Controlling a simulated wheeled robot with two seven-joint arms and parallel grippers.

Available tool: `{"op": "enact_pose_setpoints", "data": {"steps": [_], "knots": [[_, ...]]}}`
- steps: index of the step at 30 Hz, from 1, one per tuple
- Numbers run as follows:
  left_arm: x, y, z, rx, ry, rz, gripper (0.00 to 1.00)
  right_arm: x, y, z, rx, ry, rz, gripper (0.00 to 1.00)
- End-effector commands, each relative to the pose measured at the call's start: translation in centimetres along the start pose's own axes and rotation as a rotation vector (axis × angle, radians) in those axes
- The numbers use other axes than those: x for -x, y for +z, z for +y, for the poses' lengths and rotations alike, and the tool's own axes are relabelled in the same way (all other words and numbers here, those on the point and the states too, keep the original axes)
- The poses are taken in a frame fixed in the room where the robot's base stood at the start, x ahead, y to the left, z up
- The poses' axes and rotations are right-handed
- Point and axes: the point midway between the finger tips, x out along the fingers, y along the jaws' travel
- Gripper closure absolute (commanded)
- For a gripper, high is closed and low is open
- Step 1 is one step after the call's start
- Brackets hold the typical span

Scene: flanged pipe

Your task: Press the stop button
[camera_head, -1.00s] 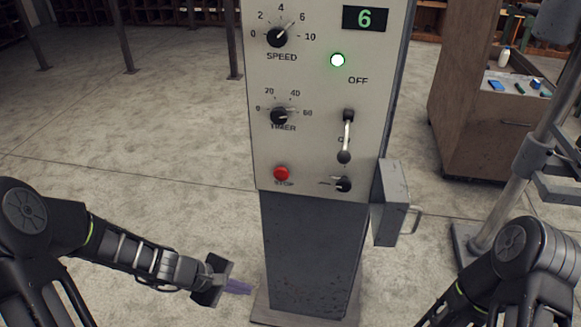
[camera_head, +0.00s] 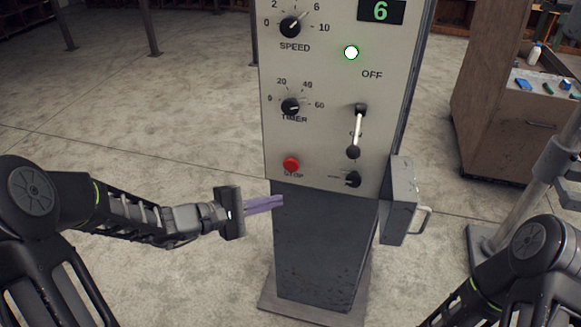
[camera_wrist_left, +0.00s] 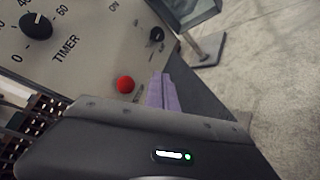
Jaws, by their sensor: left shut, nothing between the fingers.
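The red stop button (camera_head: 291,164) sits at the lower left of the control panel (camera_head: 330,130), above the word STOP. In the left wrist view the button (camera_wrist_left: 125,85) shows just left of the purple fingertips. My left gripper (camera_head: 280,202) is shut and empty, its purple fingers pointing right. In the head view its tips appear below the button, near the panel's lower edge. In the left wrist view the fingers (camera_wrist_left: 162,92) look apart from the button. My right arm shows at the lower right, but its gripper is out of view.
A grey box (camera_head: 399,200) with a handle juts out at right. Floor left of the pedestal is clear.

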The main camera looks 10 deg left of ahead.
Motion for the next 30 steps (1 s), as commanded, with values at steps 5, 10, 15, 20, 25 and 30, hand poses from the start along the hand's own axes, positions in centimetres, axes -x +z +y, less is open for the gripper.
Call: {"op": "enact_pose_setpoints", "data": {"steps": [5,10,15,20,25,30], "knots": [[-0.4,-0.2,0.3,0.0,-0.001,0.0,1.0,0.1,0.0,0.0,0.0,0.0,0.0,0.64],[-1.4,-1.0,1.1,0.0,-0.001,-0.001,1.0,0.4,0.0,-0.1,-0.001,0.001,-0.001,0.64],[-2.9,-2.0,2.2,0.0,-0.002,-0.002,1.0,0.8,0.1,-0.2,-0.002,0.003,-0.002,0.64],[-4.4,-3.1,3.2,0.0,-0.001,-0.001,1.0,1.1,0.2,-0.3,-0.003,0.004,-0.004,0.64],[-5.7,-4.1,3.9,0.0,-0.002,-0.001,1.0,0.4,0.1,-0.1,-0.001,0.002,-0.002,0.64],[-6.1,-4.5,4.3,0.0,-0.001,0.0,1.0,0.3,0.0,-0.1,-0.001,0.001,-0.001,0.64]]}}
